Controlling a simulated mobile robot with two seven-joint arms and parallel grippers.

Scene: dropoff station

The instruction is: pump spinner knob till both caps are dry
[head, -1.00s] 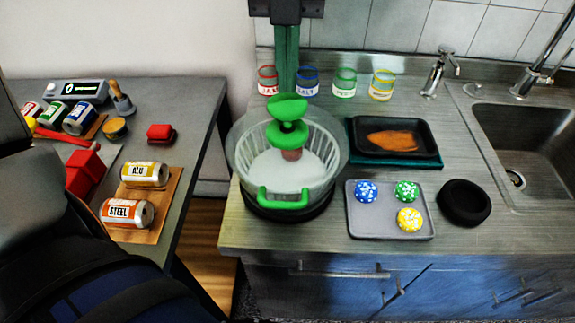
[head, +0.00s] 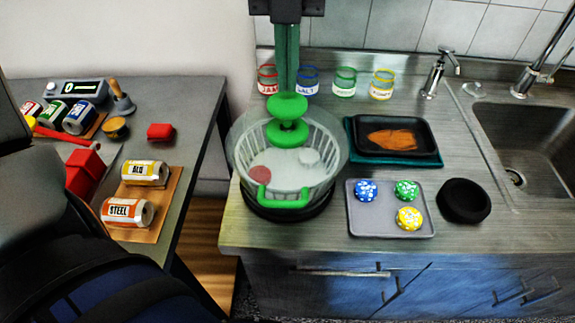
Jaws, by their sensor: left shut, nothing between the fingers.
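A clear spinner bowl with a white slatted basket (head: 325,180) stands on a black ring on the counter. Its green knob (head: 287,105) sits above a second green disc over the basket. A red cap (head: 260,175) and a white cap (head: 309,157) lie apart on the basket floor; I cannot tell whether they are wet. My left gripper (head: 287,88) comes down from the top edge, its long green fingers shut and empty, the tips just above or at the knob; contact is unclear. My right gripper is not in view.
Several jars (head: 345,83) stand behind. The sink (head: 520,130) is far right. A side table (head: 180,115) holds cans.

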